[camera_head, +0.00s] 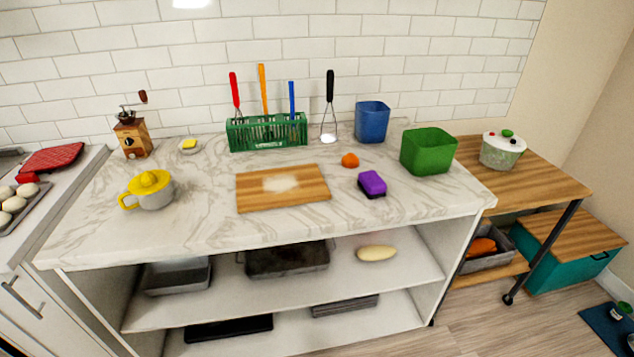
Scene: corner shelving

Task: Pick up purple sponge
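The purple sponge (372,184) lies on the marble counter (430,195), right of the middle. It looks like a small block with a purple top and a darker lower part. It is to the right of the wooden cutting board and in front of a small orange object. Nothing covers it. Neither of my grippers shows in the head view.
A cutting board (300,199), an orange object (350,160), a green bin (428,151) and a blue bin (372,122) surround the sponge. A green utensil rack (267,132) stands behind. A yellow-topped juicer (149,190) is left. The counter in front of the sponge is clear.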

